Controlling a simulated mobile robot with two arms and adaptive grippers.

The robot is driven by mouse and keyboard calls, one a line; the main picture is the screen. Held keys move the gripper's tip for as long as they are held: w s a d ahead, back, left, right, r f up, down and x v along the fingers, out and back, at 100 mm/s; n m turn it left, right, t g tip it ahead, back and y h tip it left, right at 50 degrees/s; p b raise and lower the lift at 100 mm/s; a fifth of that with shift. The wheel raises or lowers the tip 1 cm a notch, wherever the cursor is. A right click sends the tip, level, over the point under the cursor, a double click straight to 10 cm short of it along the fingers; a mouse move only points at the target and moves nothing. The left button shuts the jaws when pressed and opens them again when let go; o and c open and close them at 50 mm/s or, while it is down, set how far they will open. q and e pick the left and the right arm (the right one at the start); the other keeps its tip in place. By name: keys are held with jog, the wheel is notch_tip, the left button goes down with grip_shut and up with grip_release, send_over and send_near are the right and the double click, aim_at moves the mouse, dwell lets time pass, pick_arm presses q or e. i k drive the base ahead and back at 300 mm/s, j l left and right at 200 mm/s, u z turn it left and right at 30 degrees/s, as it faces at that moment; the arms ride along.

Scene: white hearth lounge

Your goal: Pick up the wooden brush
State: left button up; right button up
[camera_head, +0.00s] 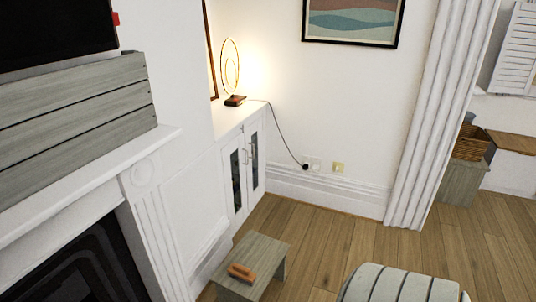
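The wooden brush (242,273) is small and orange-brown. It lies on top of a low grey wooden stool (262,250) at the lower middle of the head view, near the stool's left front part. Nothing covers the brush. Neither of my grippers shows in the head view.
A white fireplace (150,215) fills the left side. A white cabinet (240,150) with a lit ring lamp (231,75) stands behind the stool. A striped pouf (400,287) is at the lower right. Wooden floor (335,240) is clear between stool and pouf.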

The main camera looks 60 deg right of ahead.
aim_at(243, 274)
jog(key=z, duration=1.45)
